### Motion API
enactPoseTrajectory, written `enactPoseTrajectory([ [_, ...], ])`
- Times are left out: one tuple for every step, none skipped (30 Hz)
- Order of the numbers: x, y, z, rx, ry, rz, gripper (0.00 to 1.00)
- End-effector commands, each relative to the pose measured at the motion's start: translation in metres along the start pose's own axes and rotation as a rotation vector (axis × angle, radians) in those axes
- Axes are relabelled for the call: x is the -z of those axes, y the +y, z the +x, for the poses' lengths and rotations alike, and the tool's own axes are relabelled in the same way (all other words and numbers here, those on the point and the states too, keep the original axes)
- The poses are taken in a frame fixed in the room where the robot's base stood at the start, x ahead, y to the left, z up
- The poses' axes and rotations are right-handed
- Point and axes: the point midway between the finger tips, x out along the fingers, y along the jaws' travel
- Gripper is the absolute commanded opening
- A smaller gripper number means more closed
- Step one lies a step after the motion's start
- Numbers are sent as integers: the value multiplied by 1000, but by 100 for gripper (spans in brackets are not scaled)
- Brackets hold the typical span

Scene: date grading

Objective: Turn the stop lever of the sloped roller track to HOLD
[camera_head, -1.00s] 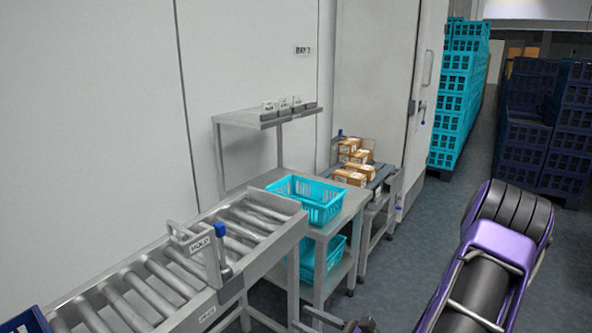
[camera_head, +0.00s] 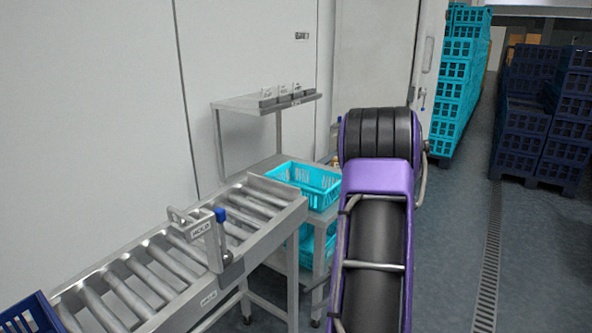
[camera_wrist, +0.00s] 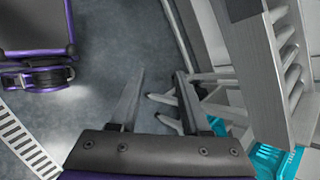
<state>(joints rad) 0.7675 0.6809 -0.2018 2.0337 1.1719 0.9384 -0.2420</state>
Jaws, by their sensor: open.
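The sloped roller track (camera_head: 264,232) stands at the lower left in the head view, against the pale wall. Its stop lever (camera_head: 221,215) has a blue end and stands roughly upright at the track's near side. Which setting the lever is in I cannot tell. In the wrist view the track (camera_wrist: 252,62) runs along the right side; the lever is not clear there. My gripper (camera_wrist: 159,73) is open and empty, over the floor left of the track. It is not seen in the head view.
A teal crate (camera_head: 313,194) sits on a stand past the track's end, with another below. A shelf (camera_head: 262,106) with small items is above. A dark blue crate (camera_head: 28,316) is at the lower left. Crate stacks (camera_head: 462,75) stand far right. Floor right of my arm is clear.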

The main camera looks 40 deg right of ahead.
Motion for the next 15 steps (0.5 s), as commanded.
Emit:
enactPoseTrajectory([
  [2, -10, -3, -20, 35, -56, 47],
  [5, -15, -5, -31, 56, -85, 47],
  [8, -21, -8, -46, 83, -125, 47],
  [9, -27, -10, -56, 104, -156, 47],
  [12, -33, -13, -65, 126, -184, 47],
  [13, -38, -16, -77, 146, -215, 47],
  [15, -43, -18, -84, 165, -239, 47],
  [16, -49, -21, -90, 182, -264, 47],
  [17, -56, -24, -100, 206, -298, 47],
  [18, -62, -27, -107, 224, -322, 47],
  [19, -68, -29, -113, 241, -347, 47],
  [20, -76, -34, -121, 266, -381, 47],
  [20, -81, -36, -125, 281, -402, 47],
  [20, -85, -38, -129, 295, -421, 47],
  [21, -92, -42, -135, 315, -448, 47],
])
